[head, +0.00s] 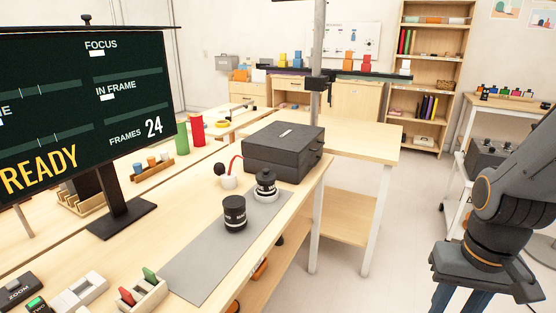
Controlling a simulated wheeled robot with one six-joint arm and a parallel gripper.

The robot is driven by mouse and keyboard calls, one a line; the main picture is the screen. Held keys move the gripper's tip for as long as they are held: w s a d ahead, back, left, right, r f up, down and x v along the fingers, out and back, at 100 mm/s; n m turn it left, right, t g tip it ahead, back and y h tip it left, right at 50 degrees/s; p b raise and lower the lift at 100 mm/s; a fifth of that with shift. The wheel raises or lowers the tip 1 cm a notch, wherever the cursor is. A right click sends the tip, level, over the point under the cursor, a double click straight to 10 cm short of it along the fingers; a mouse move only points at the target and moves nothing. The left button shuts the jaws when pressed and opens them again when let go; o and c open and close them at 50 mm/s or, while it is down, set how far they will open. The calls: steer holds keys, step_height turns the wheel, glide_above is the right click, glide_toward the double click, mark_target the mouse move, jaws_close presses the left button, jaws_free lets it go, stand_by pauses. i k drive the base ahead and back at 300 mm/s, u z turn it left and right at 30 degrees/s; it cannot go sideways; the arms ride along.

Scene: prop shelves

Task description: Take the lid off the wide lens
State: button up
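Two small lens-like cylinders stand upright on a grey mat (188,278) on the near wooden table. The front one is an all-black cylinder (235,215) with small white lettering too small to read surely. The rear one is a black and white cylinder (265,187) with a dark top, just behind and to the right. I cannot tell from the lettering which is the wide lens, or whether either dark top is a separate lid.
A dark grey box (284,153) stands behind the lenses. A small white object with a red curved stem (229,181) is beside them. A black monitor (88,110) stands at left. A rack with red and green pieces (137,296) sits at front. Floor right of the table is clear.

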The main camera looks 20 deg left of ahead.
mark_target(265, 176)
steer(key=i, duration=1.85)
steer(key=u, duration=2.5)
